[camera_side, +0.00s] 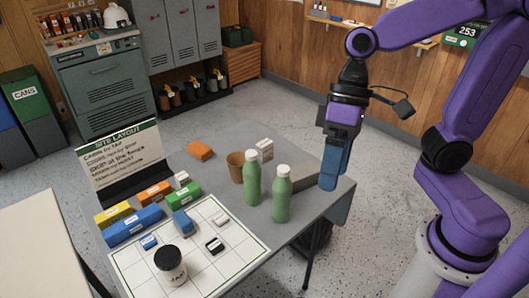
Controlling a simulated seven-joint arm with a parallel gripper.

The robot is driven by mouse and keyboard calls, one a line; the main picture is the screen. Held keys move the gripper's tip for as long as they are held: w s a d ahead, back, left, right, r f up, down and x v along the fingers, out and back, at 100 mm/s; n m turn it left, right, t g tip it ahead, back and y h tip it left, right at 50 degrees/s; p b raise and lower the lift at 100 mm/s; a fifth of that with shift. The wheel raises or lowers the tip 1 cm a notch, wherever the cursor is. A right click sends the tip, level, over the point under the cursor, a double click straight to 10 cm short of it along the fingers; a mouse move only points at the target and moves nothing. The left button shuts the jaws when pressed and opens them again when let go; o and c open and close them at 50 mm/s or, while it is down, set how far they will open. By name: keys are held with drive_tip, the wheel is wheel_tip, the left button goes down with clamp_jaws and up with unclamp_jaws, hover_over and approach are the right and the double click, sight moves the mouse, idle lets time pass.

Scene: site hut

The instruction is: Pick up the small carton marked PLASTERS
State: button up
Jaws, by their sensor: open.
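My gripper (329,184) points down above the right side of the grey table, its blue fingers open, right of the two green bottles and away from the cartons. No lettering reading PLASTERS is legible, so I cannot tell which carton it is. A white carton (265,148) with a small label stands behind the bottles. Another small white carton (182,179) stands on the left beside a green box (184,196) and an orange box (155,193). A small white item (221,219) and a black-and-white one (214,246) lie on the gridded white sheet (196,270).
Green bottles (252,178) and (282,195) stand mid-table, near a brown cup (235,166) and a grey block (303,177). A SITE LAYOUT board (122,155), yellow box (115,214), blue boxes (133,226) and a dark jar (170,265) are at left. An orange block (200,150) lies behind.

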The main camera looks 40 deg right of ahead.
drive_tip(key=w+a+r+m+t+y, duration=0.1)
drive_tip(key=w+a+m+t+y, duration=0.15)
drive_tip(key=w+m, duration=0.5)
drive_tip(key=w+a+r+m+t+y, duration=0.1)
drive_tip(key=w+a+m+y, duration=0.3)
drive_tip(key=w, duration=0.7)
drive_tip(key=w+d+m+t, duration=0.45)
drive_tip(key=w+m, duration=0.45)
drive_tip(key=w, duration=0.3)
drive_tip(key=m+t+h, duration=0.8)
drive_tip(key=m+h, duration=0.2)
drive_tip(key=m, duration=0.9)
hover_over(268, 153)
drive_tip(key=s, duration=0.1)
wheel_tip(268, 153, down, 5)
drive_tip(key=shift+f, duration=14.4)
wheel_tip(268, 153, down, 2)
drive_tip(key=shift+f, duration=0.25)
drive_tip(key=shift+x, duration=0.9)
drive_tip(key=shift+w+f, duration=0.25)
drive_tip(key=shift+w, duration=0.3)
